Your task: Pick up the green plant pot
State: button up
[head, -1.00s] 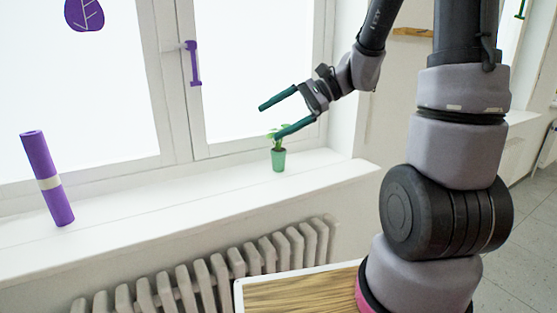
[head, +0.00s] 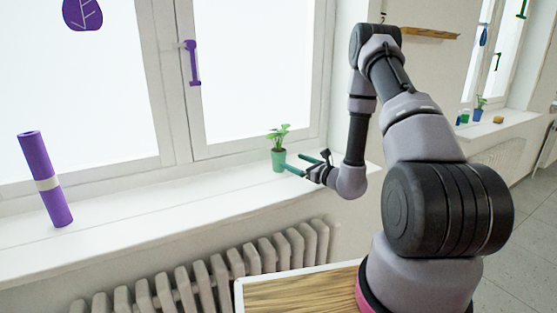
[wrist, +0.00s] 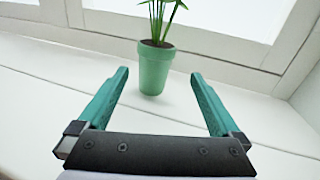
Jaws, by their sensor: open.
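The green plant pot (head: 278,160) stands upright on the white windowsill, with a leafy plant growing from dark soil. In the wrist view the pot (wrist: 155,68) is ahead of my gripper, between the lines of the two fingers and a little beyond their tips. My gripper (head: 295,165) is low over the sill, to the right of the pot in the head view. Its two teal fingers are apart and empty, as the wrist view (wrist: 159,76) also shows. Whether a fingertip touches the pot cannot be told from the head view.
A purple roll with a pale band (head: 46,180) stands at the sill's left. The window frame (head: 180,100) rises close behind the pot. A radiator (head: 210,275) is below the sill (head: 160,207). The sill between roll and pot is clear.

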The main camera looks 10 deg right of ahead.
aim_at(284, 160)
jog(key=x, duration=0.3)
jog(key=w+a, duration=0.1)
jog(key=w+a+f, duration=0.1)
jog(key=w+a, duration=0.1)
jog(key=shift+w, duration=0.1)
jog(key=shift+w+a, duration=0.2)
jog(key=shift+w, duration=0.2)
jog(key=shift+r, duration=0.1)
jog(key=c, duration=1.3)
grip_shut()
jog(key=shift+r, duration=0.1)
